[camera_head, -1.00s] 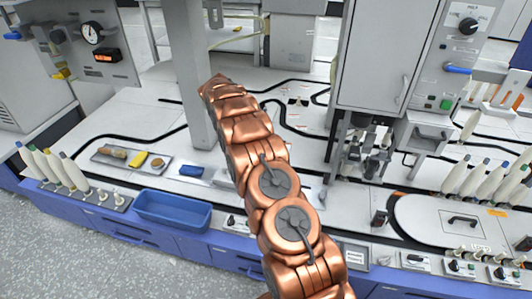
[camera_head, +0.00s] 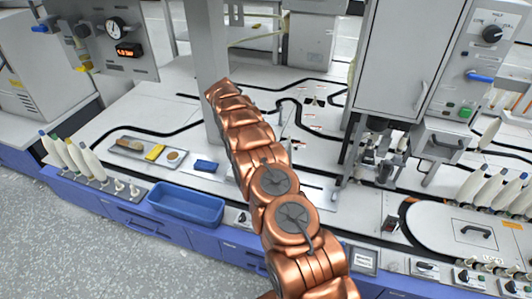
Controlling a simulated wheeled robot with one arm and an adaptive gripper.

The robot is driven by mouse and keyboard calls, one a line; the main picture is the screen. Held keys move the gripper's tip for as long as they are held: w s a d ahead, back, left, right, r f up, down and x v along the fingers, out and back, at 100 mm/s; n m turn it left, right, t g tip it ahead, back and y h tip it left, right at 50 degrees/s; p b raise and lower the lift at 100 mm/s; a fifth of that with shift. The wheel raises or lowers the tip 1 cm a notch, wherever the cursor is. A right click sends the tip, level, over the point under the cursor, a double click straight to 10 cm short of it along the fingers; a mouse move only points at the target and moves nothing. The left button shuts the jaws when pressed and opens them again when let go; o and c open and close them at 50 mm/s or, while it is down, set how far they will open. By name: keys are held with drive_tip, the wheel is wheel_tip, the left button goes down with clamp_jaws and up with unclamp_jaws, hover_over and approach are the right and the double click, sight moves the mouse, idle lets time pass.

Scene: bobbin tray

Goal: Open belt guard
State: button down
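No part is clearly marked as the belt guard. A flat white rounded cover (camera_head: 440,222) with a dark handle (camera_head: 475,231) lies on the bench at the right. A tall grey cabinet (camera_head: 396,65) with a vertical handle on its door stands above the bench, right of centre; its door is shut. I cannot tell which of these is the guard. My copper arm crosses the middle of the view, left of both. My gripper is not visible.
A blue bin (camera_head: 186,207) stands at the front edge, left of my arm. White bobbins (camera_head: 75,160) stand at the left, and more bobbins (camera_head: 490,188) at the right. A grey post (camera_head: 207,50) rises behind my arm. A tray (camera_head: 125,150) holds small items.

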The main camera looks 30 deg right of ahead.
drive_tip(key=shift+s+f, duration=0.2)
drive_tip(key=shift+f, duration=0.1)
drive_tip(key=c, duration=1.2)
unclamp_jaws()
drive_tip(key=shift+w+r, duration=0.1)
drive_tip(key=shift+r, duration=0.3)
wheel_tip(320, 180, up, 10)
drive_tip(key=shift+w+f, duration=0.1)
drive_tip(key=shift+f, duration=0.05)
